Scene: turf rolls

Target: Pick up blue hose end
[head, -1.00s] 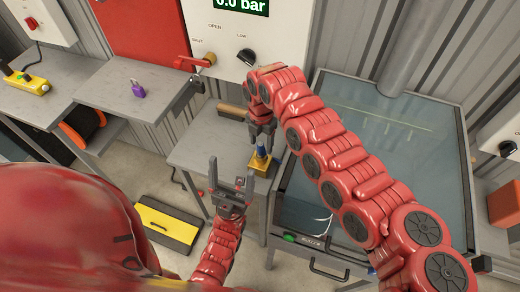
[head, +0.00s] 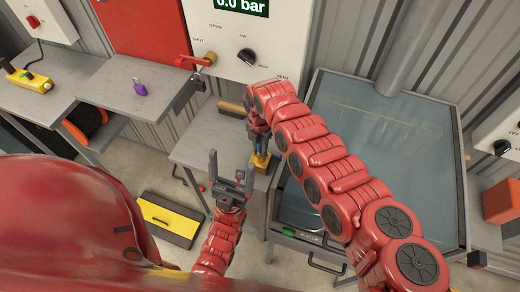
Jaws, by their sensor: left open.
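The blue hose end (head: 261,148) stands upright on a yellow block (head: 261,162) near the front right corner of the middle bench. Only a little blue shows, as my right gripper (head: 260,146) comes down over it from above. Its fingers are around or right beside the blue end; I cannot tell whether they touch it or are closed. My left gripper (head: 229,166) is open and empty, fingers pointing up, in front of the bench and left of the yellow block.
A grey bench (head: 205,135) carries a wooden-handled item (head: 232,108) at its back. A glass-topped cabinet (head: 400,150) stands close on the right. A white pressure panel (head: 228,40) with a red lever is behind. A yellow-black case (head: 170,219) lies on the floor.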

